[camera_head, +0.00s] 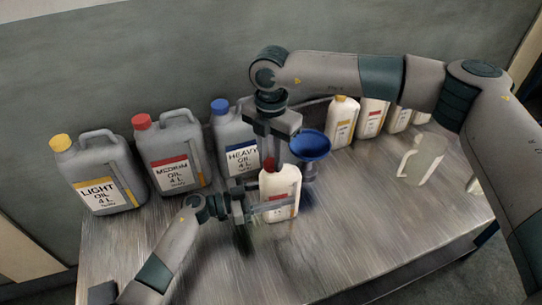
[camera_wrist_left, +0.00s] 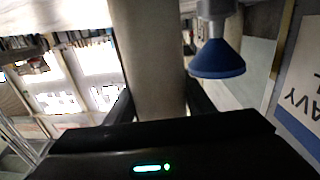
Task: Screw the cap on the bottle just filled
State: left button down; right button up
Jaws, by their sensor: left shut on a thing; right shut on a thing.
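A white bottle (camera_head: 283,188) with a red label stands upright near the middle of the table. A red cap (camera_head: 269,163) is at its mouth. My right gripper (camera_head: 269,150) comes down from above and is shut on the red cap; whether the threads are engaged cannot be told. My left gripper (camera_head: 262,208) reaches in from the left and is shut on the bottle's body. The left wrist view shows the pale bottle (camera_wrist_left: 148,60) between the fingers of my left gripper (camera_wrist_left: 155,105).
Large grey oil cans, light (camera_head: 98,175), medium (camera_head: 171,155) and heavy (camera_head: 236,138), stand along the wall. A blue funnel (camera_head: 310,145) is close behind the bottle. Small white bottles (camera_head: 341,121) stand at the back. The front table (camera_head: 350,235) is clear.

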jog(key=m, duration=1.1)
jog(key=o, duration=1)
jog(key=shift+r, duration=2.25)
jog(key=shift+c, duration=0.3)
